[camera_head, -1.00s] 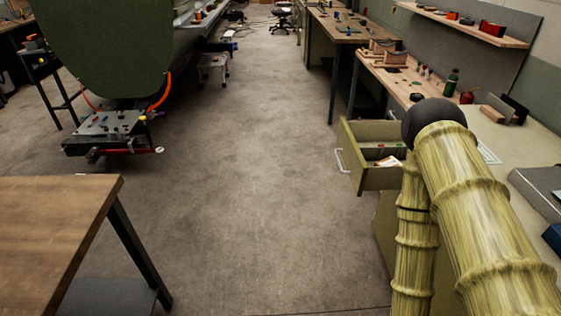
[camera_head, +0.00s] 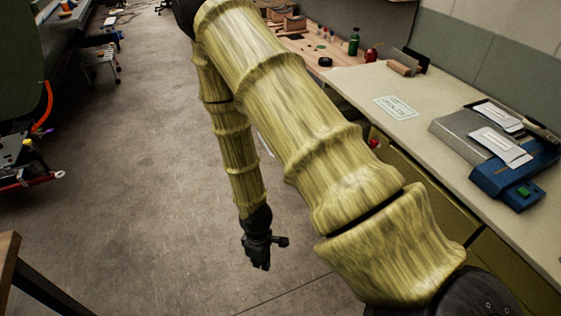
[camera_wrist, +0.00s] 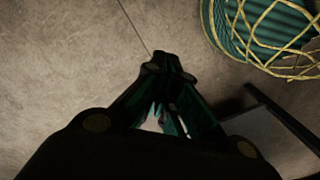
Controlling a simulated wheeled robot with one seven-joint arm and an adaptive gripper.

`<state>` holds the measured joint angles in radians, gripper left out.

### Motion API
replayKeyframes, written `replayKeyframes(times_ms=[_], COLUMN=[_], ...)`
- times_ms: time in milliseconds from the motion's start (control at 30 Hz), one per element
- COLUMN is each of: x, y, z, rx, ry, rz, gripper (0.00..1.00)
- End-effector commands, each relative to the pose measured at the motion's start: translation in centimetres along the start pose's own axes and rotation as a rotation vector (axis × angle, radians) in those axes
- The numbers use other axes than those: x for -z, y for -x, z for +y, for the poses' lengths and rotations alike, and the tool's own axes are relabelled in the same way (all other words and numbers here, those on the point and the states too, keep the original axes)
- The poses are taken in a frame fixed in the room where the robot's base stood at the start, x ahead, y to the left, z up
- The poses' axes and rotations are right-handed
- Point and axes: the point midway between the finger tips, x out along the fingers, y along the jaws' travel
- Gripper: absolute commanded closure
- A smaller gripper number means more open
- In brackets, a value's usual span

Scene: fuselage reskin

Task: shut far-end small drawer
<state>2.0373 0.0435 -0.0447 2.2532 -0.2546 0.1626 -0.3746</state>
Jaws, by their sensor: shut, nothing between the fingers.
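The olive drawer (camera_head: 381,153) in the right-hand bench is mostly hidden behind my arm in the head view. A small strip of it, with something red inside, shows beside the arm, so how far it stands out cannot be told now. My gripper (camera_head: 264,262) hangs low over the floor, left of the bench and apart from it. In the wrist view my gripper (camera_wrist: 168,62) has its fingertips together with nothing between them, over bare floor. The drawer cannot be made out in the wrist view.
The bench top (camera_head: 365,85) carries a printed card (camera_head: 397,107) and a blue device (camera_head: 515,178). A green basket with yellow netting (camera_wrist: 265,30) and a dark shelf (camera_wrist: 265,135) show in the wrist view. The aisle floor (camera_head: 150,170) is clear.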

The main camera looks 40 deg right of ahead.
Motion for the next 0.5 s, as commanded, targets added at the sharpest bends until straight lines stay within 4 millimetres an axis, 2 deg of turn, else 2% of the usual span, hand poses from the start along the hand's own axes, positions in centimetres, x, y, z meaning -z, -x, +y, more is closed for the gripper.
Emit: replayKeyframes(times_ms=[33,200,333,500], x=[1.6,4.8,6.6,7.6], y=[1.8,8.0,13.8,21.2], z=[1.9,7.4,11.9,16.8], rx=[-0.015,-0.062,-0.11,-0.166], ry=[0.067,0.307,0.473,0.635], rz=[-0.005,-0.069,-0.139,-0.242], gripper=[1.0,1.0,1.0,1.0])
